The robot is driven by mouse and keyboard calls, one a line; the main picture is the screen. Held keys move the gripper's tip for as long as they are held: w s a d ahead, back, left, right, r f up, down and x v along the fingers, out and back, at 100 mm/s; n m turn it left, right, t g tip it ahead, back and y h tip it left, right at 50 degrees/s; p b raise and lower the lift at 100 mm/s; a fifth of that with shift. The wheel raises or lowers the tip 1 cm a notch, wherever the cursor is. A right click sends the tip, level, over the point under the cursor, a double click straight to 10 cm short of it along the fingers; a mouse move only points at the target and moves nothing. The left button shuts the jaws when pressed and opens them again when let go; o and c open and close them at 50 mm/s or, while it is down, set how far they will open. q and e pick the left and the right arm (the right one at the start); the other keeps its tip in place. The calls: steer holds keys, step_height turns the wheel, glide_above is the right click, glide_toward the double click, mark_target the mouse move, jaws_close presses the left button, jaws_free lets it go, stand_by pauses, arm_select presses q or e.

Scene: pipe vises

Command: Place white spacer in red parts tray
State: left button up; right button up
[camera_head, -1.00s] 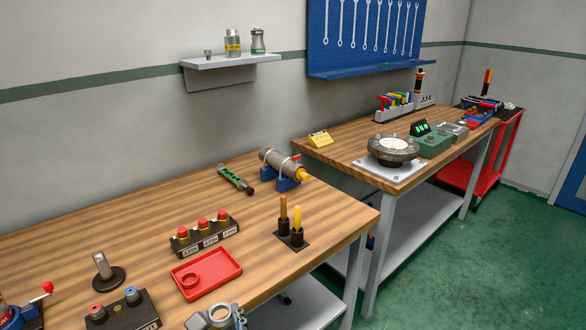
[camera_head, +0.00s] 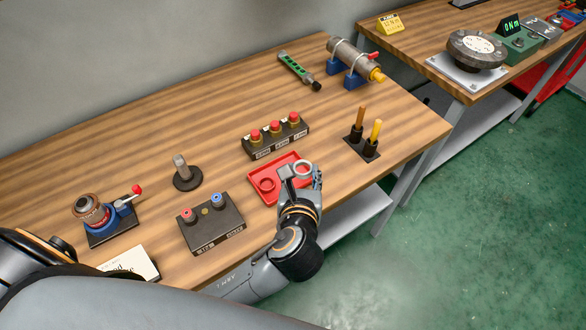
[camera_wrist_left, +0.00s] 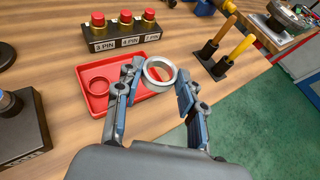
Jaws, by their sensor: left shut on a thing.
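The white spacer (camera_head: 303,169), a pale ring, is held between the fingertips of my left gripper (camera_head: 300,175). In the left wrist view the spacer (camera_wrist_left: 148,73) sits between the two fingers of the gripper (camera_wrist_left: 160,78), which are shut on it. The red parts tray (camera_head: 282,166) lies on the wooden bench. The spacer appears over the tray's right side; its exact height is unclear. In the wrist view the tray (camera_wrist_left: 116,104) extends left from behind the fingers. A red ring (camera_head: 266,184) lies inside the tray's left part. My right gripper is not in view.
A labelled block with several red-topped pins (camera_head: 275,137) stands behind the tray. A black box (camera_head: 212,228) is left of it. A black holder with two upright handles (camera_head: 362,147) stands to the right. Bare bench lies between tray and holder.

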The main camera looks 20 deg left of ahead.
arm_select(q)
steer(key=w+a+f, duration=0.1)
steer(key=f, duration=0.1)
steer(key=w+a+f, duration=0.1)
steer(key=w, duration=0.1)
steer(key=w+a+f, duration=0.1)
steer(key=w+f, duration=0.1)
steer(key=shift+w+a+f, duration=0.1)
steer(key=shift+w+f, duration=0.15)
steer(key=shift+f, duration=0.05)
steer(key=shift+w+a+f, duration=0.1)
steer(key=shift+w+f, duration=0.3)
steer(key=shift+f, duration=0.1)
steer(key=f, duration=0.3)
steer(key=shift+w+a+f+b, duration=0.15)
steer(key=shift+w+b, duration=0.05)
steer(key=shift+b, duration=0.1)
steer(key=shift+f, duration=0.1)
steer(key=shift+f, duration=0.15)
steer(key=o, duration=0.8)
steer(key=shift+c, duration=0.2)
